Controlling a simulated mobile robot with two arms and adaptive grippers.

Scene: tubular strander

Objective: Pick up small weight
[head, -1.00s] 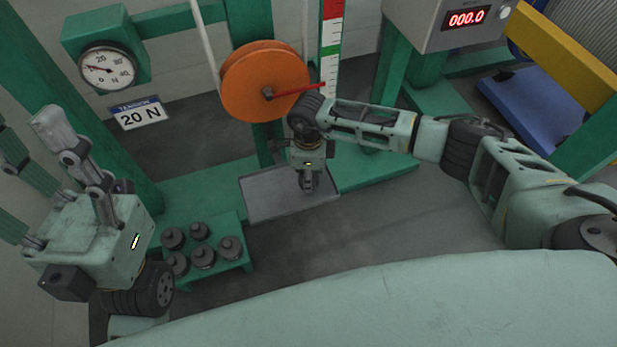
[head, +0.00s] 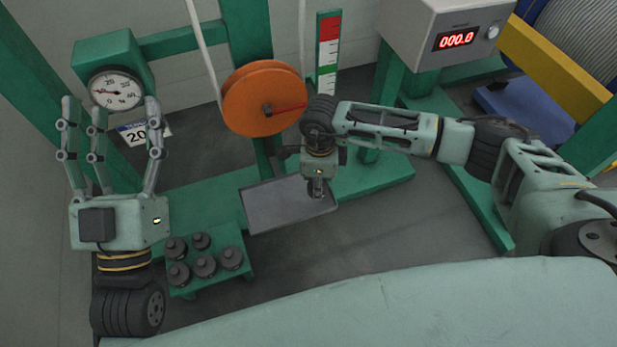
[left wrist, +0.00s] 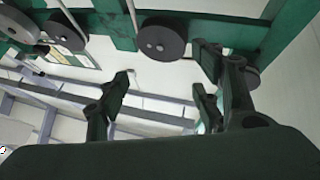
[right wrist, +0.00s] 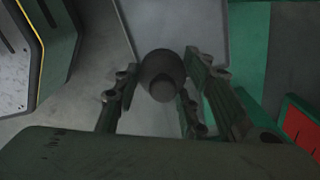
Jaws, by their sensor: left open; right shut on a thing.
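Several dark grey knobbed weights (head: 204,266) stand on a low green stand (head: 183,292) at lower left in the head view. My right gripper (head: 317,192) hangs fingers down over the grey tray (head: 262,212). It is shut on a dark round weight; in the right wrist view this weight (right wrist: 163,75) sits between the fingers, its knob toward the camera. Its size against the others is hard to judge. My left gripper (head: 112,112) is open and empty, with its fingers pointing up in front of the gauge, left of the weight stand.
An orange wheel (head: 258,97) with a red pointer stands behind the tray, beside a red, white and green scale (head: 328,60). A dial gauge (head: 117,90) is at upper left. A display box (head: 440,35) reads 000.0. Grey floor right of the tray is clear.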

